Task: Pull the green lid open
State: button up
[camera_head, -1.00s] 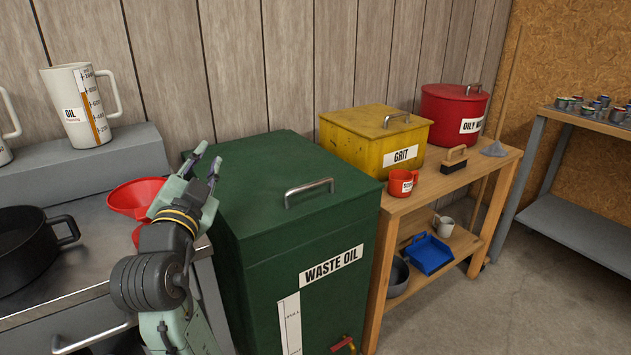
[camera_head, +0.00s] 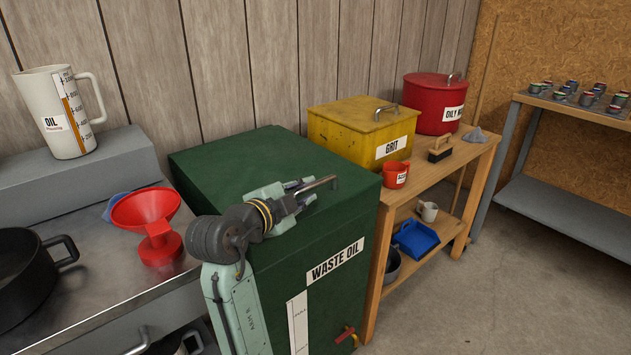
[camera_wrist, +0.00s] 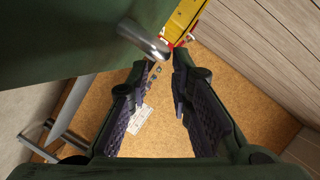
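The green lid (camera_head: 235,150) lies flat on top of the green waste oil bin (camera_head: 335,300). Its metal bar handle (camera_head: 326,183) is near the front right edge, partly hidden by my gripper (camera_head: 304,191) in the head view. My gripper reaches across the lid from the left, with its fingertips at the handle. In the wrist view my gripper (camera_wrist: 160,62) has its two fingers apart with a clear gap. The handle (camera_wrist: 143,40) shows just beyond the left fingertip there. I cannot tell whether they touch.
A yellow grit box (camera_head: 345,125), a red oily waste can (camera_head: 428,95) and a red mug (camera_head: 396,174) stand on the wooden bench at right. A red funnel (camera_head: 150,215) and a black pot (camera_head: 22,265) stand on the left counter. Floor at front right is clear.

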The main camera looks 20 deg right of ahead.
aim_at(313, 186)
jog(key=p+x, duration=0.1)
jog(key=x, duration=0.5)
jog(key=shift+c, duration=0.2)
grip_shut()
dwell(0.5)
